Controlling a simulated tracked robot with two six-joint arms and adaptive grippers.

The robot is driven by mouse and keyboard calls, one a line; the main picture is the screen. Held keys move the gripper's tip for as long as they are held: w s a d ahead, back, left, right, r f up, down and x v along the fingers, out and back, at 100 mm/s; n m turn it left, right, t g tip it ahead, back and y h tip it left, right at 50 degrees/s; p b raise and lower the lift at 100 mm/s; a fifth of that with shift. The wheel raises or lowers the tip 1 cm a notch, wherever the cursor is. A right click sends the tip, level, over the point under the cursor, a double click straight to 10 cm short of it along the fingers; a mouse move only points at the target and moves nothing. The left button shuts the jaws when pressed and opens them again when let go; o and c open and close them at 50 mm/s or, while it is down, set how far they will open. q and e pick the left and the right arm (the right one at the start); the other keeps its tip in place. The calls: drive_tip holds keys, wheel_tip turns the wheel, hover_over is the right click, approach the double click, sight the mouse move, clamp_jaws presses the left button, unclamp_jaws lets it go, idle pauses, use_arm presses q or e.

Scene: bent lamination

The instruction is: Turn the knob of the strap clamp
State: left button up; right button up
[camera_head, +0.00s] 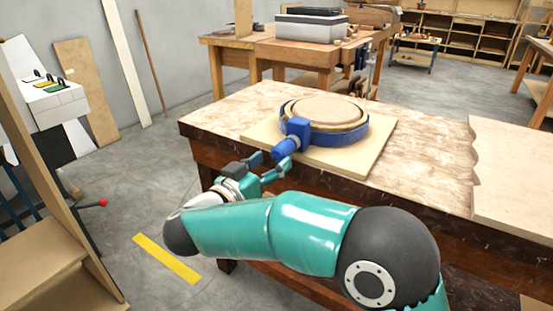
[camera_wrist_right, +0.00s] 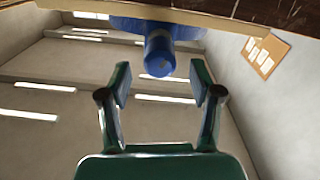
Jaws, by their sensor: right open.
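The strap clamp (camera_head: 353,135) is a blue band around a round wooden form (camera_head: 322,108) on a square board (camera_head: 345,163) on the workbench. Its blue knob (camera_head: 285,149) sticks out over the board's front left edge. In the right wrist view the knob (camera_wrist_right: 159,59) shows end-on, just beyond the fingertips and between them. My right gripper (camera_head: 268,166) is open and close to the knob's outer end; the wrist view shows its fingers (camera_wrist_right: 160,85) apart with nothing between them. My left gripper is not in view.
The workbench (camera_head: 425,135) has bare top around the board. A wavy-edged wooden sheet (camera_head: 515,175) lies at its right end. Another bench with a grey box (camera_head: 308,28) stands behind. Open shelving (camera_head: 40,240) stands at the left.

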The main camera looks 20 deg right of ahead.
sight(276, 157)
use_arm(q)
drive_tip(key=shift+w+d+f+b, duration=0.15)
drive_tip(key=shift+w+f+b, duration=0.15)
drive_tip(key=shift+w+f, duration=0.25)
use_arm(e)
drive_tip(key=shift+x, duration=1.5)
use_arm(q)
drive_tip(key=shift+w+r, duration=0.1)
use_arm(e)
drive_tip(key=c, duration=1.1)
drive_tip(key=shift+c, duration=0.3)
drive_tip(key=shift+m, duration=0.3)
drive_tip(key=m, duration=0.2)
drive_tip(key=shift+m, duration=0.3)
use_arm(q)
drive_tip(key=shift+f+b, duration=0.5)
use_arm(e)
drive_tip(key=shift+m, duration=1.8)
